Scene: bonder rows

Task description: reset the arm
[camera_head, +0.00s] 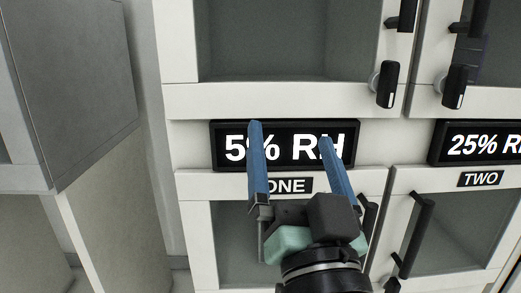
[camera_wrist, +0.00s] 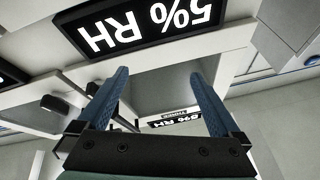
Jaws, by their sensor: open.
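My gripper (camera_head: 290,135) is open, with its two blue fingers apart and nothing between them. In the head view it is in front of the white cabinet (camera_head: 285,101), and its fingers overlap the black "5% RH" sign (camera_head: 285,146). In the wrist view the two blue fingers (camera_wrist: 160,85) reach up from the dark gripper body, with an empty gap between them. The "5% RH" sign (camera_wrist: 135,22) shows upside down there, above the fingertips. I cannot tell how far the fingertips are from the cabinet front.
The door labelled "ONE" (camera_head: 290,186) is partly hidden by my gripper. To the right are the "25% RH" sign (camera_head: 485,144), the "TWO" label (camera_head: 480,179) and black handles (camera_head: 417,235). A black knob (camera_head: 385,85) sits above. A grey box-like unit (camera_head: 70,90) stands at left.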

